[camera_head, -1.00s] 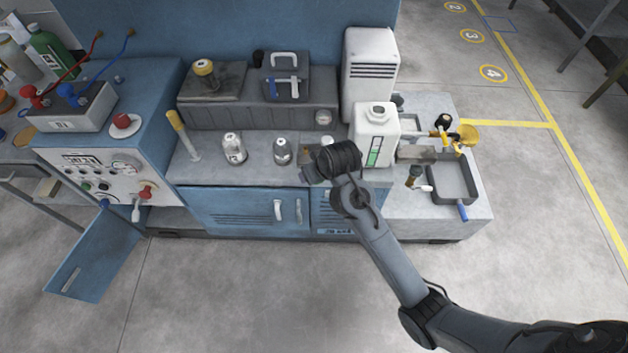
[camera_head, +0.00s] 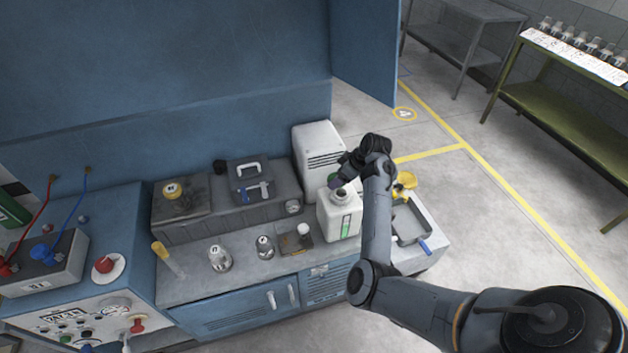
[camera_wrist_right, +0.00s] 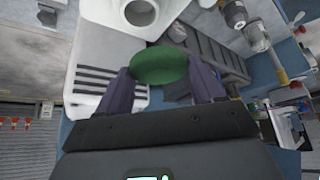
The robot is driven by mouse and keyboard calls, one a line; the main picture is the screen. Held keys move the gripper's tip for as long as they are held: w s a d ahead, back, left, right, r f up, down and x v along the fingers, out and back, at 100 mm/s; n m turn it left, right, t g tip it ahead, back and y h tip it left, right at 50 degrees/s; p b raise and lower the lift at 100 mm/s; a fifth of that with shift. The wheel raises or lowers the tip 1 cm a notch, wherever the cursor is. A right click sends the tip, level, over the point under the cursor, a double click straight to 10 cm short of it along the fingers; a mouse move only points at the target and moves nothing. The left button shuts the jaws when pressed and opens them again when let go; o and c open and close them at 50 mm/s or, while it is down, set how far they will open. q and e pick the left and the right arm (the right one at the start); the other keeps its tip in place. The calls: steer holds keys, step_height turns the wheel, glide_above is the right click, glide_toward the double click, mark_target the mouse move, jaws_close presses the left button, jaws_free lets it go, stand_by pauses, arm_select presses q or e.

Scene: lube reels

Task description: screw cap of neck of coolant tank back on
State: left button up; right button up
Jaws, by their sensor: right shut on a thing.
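The white coolant tank (camera_head: 338,222) stands upright on the bench, with a green level stripe on its front. Its neck (camera_head: 342,196) is open at the top, and the round opening also shows at the top of the right wrist view (camera_wrist_right: 140,12). My right gripper (camera_head: 341,182) is shut on a green cap (camera_wrist_right: 160,65), held between its two fingers. The cap (camera_head: 333,179) is just above the neck and looks apart from it; the exact gap is hard to judge. My left gripper is not in view.
A white vented box (camera_head: 318,150) stands close behind the tank. A grey tray (camera_head: 410,222) and a yellow funnel (camera_head: 404,184) are to its right. Two small bottles (camera_head: 220,258) (camera_head: 264,247) and a dark plate (camera_head: 295,242) are to its left.

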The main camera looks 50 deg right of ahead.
steer(key=shift+s+d+r+n+p, duration=0.3)
steer(key=shift+s+d+r+p, duration=0.15)
steer(key=shift+d, duration=0.3)
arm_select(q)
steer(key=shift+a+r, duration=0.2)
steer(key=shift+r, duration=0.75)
arm_select(e)
steer(key=shift+s+d, duration=0.15)
steer(key=shift+d, duration=0.05)
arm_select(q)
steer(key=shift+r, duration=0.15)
arm_select(e)
steer(key=shift+p, duration=0.6)
steer(key=shift+f, duration=0.7)
arm_select(q)
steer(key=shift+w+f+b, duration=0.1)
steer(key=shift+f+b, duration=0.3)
steer(key=shift+b, duration=0.4)
arm_select(e)
steer(key=shift+f, duration=2.2)
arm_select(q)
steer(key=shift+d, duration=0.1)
